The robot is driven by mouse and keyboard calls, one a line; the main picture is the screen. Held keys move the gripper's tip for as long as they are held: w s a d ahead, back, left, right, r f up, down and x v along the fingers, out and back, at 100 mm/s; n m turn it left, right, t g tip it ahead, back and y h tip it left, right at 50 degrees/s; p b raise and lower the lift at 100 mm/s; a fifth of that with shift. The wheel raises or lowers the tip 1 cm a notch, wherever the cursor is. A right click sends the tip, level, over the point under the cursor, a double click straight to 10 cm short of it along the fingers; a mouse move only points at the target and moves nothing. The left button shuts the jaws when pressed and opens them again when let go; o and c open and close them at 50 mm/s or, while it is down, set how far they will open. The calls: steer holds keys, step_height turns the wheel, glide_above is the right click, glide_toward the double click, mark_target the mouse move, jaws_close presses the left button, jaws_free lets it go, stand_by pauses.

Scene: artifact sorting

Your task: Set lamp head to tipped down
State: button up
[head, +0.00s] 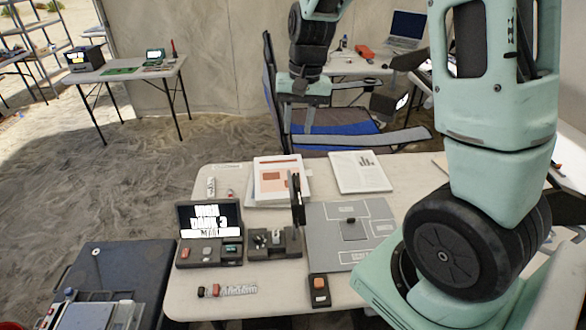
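I cannot tell for sure which thing is the lamp. A dark, box-shaped piece with a bright white face (392,104) shows beyond the near table, right of the chair; it may be the lamp head, and its mount is unclear. A thin black upright panel (297,198) stands at the left edge of a grey marked board (337,238) and is seen nearly edge-on. My gripper (298,122) hangs in front of the blue chair, pointing down, its two fingers apart and nothing visible between them. It appears above and beyond the near table, apart from both dark pieces.
The near table (215,302) holds a small screen unit (209,234), a grey tool block (274,242), an orange-topped box (319,290) and papers (360,172). A blue folding chair (345,140) stands behind it. A laptop (407,28) sits on the back table.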

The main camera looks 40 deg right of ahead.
mark_target(290, 178)
steer(key=f+p, duration=0.1)
steer(key=f, duration=0.4)
steer(key=a+f, duration=0.1)
steer(key=f, duration=0.3)
steer(key=w+f+p, duration=0.1)
steer(key=f, duration=0.4)
steer(key=shift+a+f+p, duration=0.25)
steer(key=shift+f+p, duration=0.1)
jaws_close()
